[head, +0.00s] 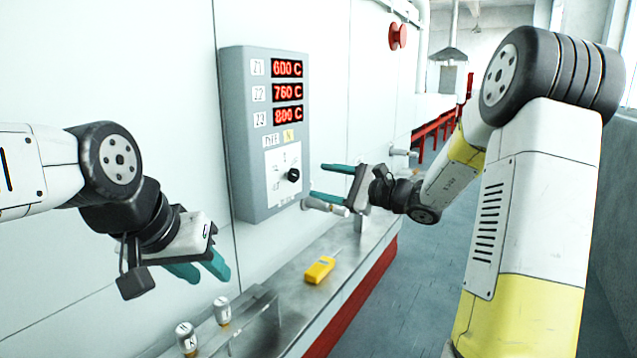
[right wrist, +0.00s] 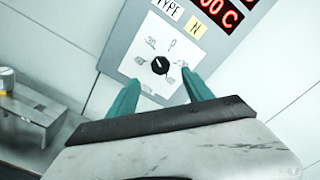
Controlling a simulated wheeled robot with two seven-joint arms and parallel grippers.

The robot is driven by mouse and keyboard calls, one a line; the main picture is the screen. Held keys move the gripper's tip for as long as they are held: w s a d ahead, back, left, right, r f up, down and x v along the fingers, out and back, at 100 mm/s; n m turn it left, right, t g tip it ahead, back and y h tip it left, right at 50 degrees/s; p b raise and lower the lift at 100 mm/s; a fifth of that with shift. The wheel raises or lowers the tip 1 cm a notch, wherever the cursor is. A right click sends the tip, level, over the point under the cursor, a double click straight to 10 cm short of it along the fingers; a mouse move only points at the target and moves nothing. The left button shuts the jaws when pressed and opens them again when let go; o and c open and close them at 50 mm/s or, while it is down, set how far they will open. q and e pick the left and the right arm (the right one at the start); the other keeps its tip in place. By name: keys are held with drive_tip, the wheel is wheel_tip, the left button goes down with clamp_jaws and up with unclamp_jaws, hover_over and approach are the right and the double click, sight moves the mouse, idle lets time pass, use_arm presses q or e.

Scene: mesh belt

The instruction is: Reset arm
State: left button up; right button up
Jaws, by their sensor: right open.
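My left arm enters the head view from the left. Its gripper (head: 213,280) points down and right, in front of the white wall, with its two teal fingers apart and nothing seen between them. My right arm stands at the right, and its gripper (head: 317,181) reaches left towards the grey control panel (head: 243,150). It is open and empty. In the right wrist view its fingertips (right wrist: 163,80) lie on either side of the black knob (right wrist: 160,65) in the picture. The head view shows the knob (head: 293,175) left of the fingertips, apart from them.
A metal ledge (head: 345,262) runs below the panel, with a yellow handheld device (head: 320,270) on it. Two small labelled canisters (head: 222,311) (head: 187,338) stand nearer. The panel shows red readings of 600, 760 and 800 C. Floor is clear beyond the ledge.

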drive_tip(key=s+a+n+g+h, duration=0.2)
drive_tip(key=s+a+n+g, duration=0.15)
drive_tip(key=s, duration=0.55)
drive_tip(key=s+a+n+g+h, duration=0.1)
drive_tip(key=s+a+n+g, duration=0.15)
drive_tip(key=s+n, duration=0.4)
drive_tip(key=s+d+f+n+t+h, duration=0.1)
drive_tip(key=s+d+f+n+h, duration=0.2)
drive_tip(key=s+d+n+h, duration=0.3)
drive_tip(key=s+d+h, duration=0.3)
drive_tip(key=s+d, duration=0.4)
drive_tip(key=s, duration=0.1)
drive_tip(key=shift+s+f+t, duration=0.15)
drive_tip(key=shift+s+t, duration=0.15)
drive_tip(key=shift+s, duration=0.05)
idle(2.0)
